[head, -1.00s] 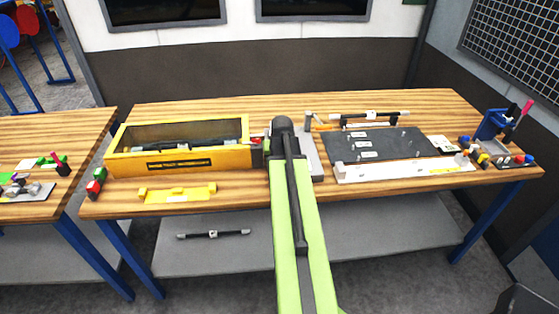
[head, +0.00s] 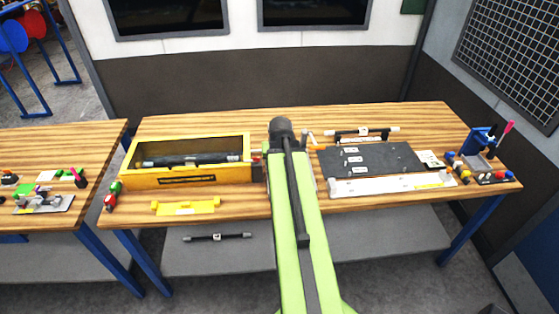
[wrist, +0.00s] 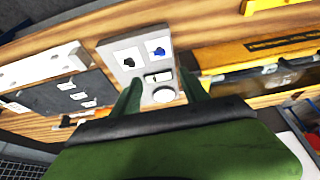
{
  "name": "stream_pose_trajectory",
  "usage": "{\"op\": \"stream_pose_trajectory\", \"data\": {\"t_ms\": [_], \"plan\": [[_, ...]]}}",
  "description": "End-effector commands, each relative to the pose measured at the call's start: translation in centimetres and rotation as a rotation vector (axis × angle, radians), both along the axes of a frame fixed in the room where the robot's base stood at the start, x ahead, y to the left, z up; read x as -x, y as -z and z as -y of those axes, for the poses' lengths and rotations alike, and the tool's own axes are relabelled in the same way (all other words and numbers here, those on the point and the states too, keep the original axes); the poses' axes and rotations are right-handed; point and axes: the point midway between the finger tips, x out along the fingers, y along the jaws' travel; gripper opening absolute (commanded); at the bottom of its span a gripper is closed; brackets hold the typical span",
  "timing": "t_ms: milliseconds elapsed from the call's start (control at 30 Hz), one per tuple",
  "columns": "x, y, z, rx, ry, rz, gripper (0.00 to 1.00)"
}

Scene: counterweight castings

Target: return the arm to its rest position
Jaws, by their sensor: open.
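My arm (head: 296,210) is green with a dark strip and reaches forward over the middle of the wooden bench in the head view. Its far end hides the fingers in that view. In the wrist view my gripper (wrist: 160,95) shows two green fingers set apart, with nothing held between them. Beyond the fingers, a grey plate (wrist: 140,60) with white squares, a black piece, a blue piece and a round ring lies on the bench.
A yellow box (head: 190,180) with a dark bar inside stands left of my arm. A yellow bracket (head: 186,207) lies in front of it. A dark board (head: 375,160) and a white rail (head: 390,186) lie to the right. A blue holder (head: 481,140) stands far right. Another bar (head: 217,237) lies on the lower shelf.

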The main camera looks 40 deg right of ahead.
Motion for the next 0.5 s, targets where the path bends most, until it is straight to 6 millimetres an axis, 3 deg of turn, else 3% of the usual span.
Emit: {"op": "stream_pose_trajectory", "data": {"t_ms": [367, 467, 500], "plan": [[-0.3, 0.4, -0.4, 0.0, -0.008, 0.0, 0.53], [-2.5, 2.3, -3.3, -0.001, -0.065, 0.001, 0.53], [-3.9, 3.4, -5.4, 0.0, -0.105, 0.0, 0.53]]}}
